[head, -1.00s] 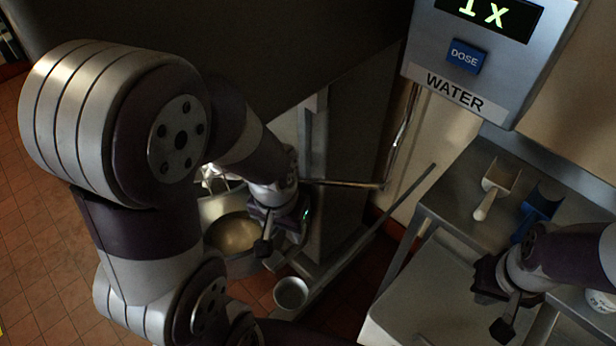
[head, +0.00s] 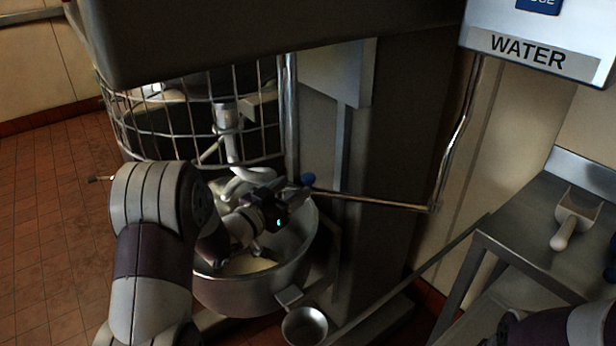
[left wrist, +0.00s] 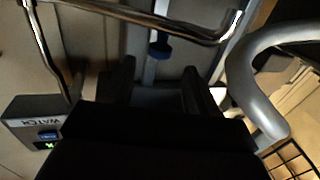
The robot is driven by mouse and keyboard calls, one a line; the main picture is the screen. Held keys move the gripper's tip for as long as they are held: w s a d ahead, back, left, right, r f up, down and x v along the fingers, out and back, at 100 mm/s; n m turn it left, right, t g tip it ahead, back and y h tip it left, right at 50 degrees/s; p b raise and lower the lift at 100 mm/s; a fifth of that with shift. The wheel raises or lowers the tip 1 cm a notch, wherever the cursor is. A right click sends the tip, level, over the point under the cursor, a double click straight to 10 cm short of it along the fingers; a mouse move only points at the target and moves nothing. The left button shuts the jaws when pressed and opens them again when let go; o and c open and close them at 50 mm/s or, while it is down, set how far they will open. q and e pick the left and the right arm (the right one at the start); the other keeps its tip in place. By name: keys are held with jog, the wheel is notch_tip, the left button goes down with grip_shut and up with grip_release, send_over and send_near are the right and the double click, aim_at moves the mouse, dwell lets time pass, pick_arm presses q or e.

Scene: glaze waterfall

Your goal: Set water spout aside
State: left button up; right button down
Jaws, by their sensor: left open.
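The water spout (head: 375,201) is a thin metal pipe that drops from the water dispenser (head: 530,48), bends, and reaches left to a blue end piece (head: 307,180) over the mixer bowl (head: 250,290). My left gripper (head: 292,197) is open close to the blue end piece. In the left wrist view, the pipe (left wrist: 190,28) crosses beyond the open fingers of my left gripper (left wrist: 160,82), and the blue piece (left wrist: 160,49) shows in line with the gap between them. I see no grip on the spout. My right gripper is out of view; only part of that arm shows at bottom right.
The mixer's wire guard (head: 190,130) and grey hook (head: 235,170) stand close behind and left of my left gripper. A small metal bowl (head: 304,326) is below. A metal table (head: 530,225) with a scoop (head: 575,215) is at right.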

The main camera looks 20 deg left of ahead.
pick_arm(q)
jog(key=x, duration=0.8)
jog(key=shift+w, duration=0.3)
jog(key=shift+d, duration=0.15)
grip_shut()
